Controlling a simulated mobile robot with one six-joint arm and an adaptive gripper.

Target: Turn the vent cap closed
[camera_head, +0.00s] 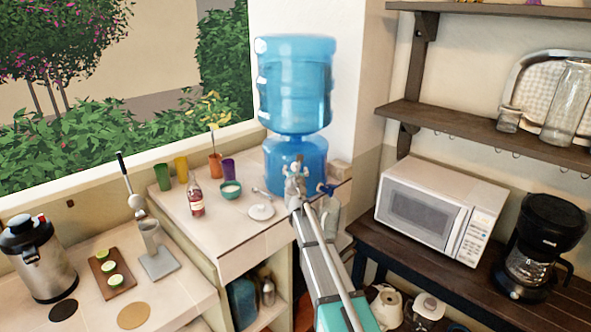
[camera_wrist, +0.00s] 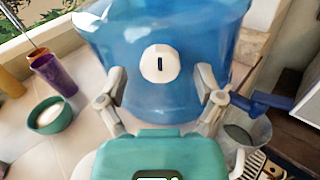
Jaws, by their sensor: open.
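The vent cap (camera_wrist: 160,63) is a round white knob with a short dark upright mark, set on the front of the blue water dispenser (camera_wrist: 100,40). In the head view the dispenser (camera_head: 283,165) stands on the counter with a large bottle on top, and my gripper hides the cap. My gripper (camera_wrist: 161,80) is open, its two fingers spread left and right of the cap. Both fingers look apart from the cap; whether they touch the dispenser I cannot tell. In the head view my gripper (camera_head: 295,172) is right in front of the dispenser's base.
A blue tap (camera_wrist: 262,102) sticks out right of my gripper. A green bowl (camera_wrist: 49,115) and purple cup (camera_wrist: 54,74) stand to the left. A white lidded dish (camera_head: 261,211) and a bottle (camera_head: 196,197) are on the counter. A microwave (camera_head: 440,210) stands farther right.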

